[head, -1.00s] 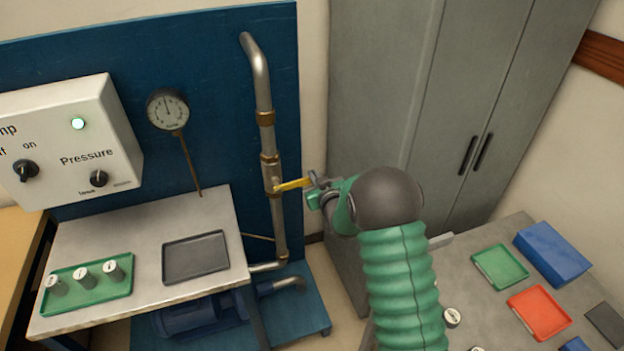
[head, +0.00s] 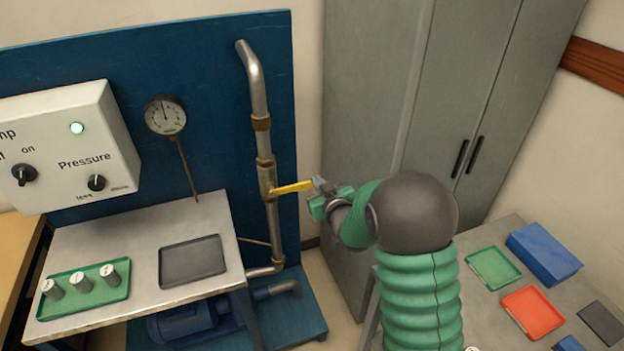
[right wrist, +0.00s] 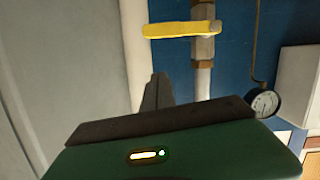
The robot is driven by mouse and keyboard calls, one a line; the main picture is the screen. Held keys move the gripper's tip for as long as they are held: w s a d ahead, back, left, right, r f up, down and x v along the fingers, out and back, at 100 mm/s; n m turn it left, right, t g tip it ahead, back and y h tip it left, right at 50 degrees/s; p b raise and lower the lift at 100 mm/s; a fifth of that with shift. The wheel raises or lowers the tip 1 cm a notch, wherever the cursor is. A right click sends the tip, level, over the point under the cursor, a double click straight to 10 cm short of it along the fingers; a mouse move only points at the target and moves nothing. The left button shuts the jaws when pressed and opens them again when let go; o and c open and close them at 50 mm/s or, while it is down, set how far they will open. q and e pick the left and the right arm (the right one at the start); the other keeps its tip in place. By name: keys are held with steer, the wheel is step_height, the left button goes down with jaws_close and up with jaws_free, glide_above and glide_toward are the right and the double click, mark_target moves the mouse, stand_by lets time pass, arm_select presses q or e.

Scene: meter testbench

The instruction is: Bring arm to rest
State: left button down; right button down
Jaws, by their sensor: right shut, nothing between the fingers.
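My right gripper (head: 321,186) is shut and empty, at the end of my green-sleeved arm in the head view. It is just right of the yellow valve handle (head: 293,187) on the vertical pipe, with a small gap between them. In the right wrist view the shut fingers (right wrist: 157,92) show below the yellow handle (right wrist: 180,29), apart from it. The handle sticks out sideways from the pipe (head: 272,225). My left gripper is not in view.
The pressure gauge (head: 165,114) and control box (head: 66,150) are at left. A steel table (head: 140,225) holds a dark tray (head: 192,261) and a green tray (head: 110,297) with several white-topped cylinders. Grey cabinets (head: 385,90) stand behind my arm. A right-hand table (head: 465,312) bears coloured trays.

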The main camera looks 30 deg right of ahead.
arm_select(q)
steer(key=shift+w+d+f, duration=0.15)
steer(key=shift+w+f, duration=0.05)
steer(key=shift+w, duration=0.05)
arm_select(e)
steer(key=s+a+f+g+y, duration=0.1)
steer(key=s+a+f+g, duration=0.3)
steer(key=s+a, duration=0.2)
steer(key=s+a+f+g+y, duration=0.1)
steer(key=s+a+f+g, duration=0.3)
steer(key=s+a, duration=0.3)
steer(key=s+a+f+n+g+y, duration=0.1)
steer(key=s+a+f+g+y, duration=0.1)
steer(key=s+a+f+g, duration=0.2)
steer(key=s+a, duration=0.3)
steer(key=s, duration=0.5)
steer(key=shift+s+a, duration=0.15)
steer(key=shift+a, duration=0.1)
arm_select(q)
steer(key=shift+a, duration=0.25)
arm_select(e)
steer(key=shift+a+r, duration=0.1)
steer(key=shift+a, duration=0.1)
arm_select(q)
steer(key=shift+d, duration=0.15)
arm_select(e)
steer(key=shift+d, duration=0.1)
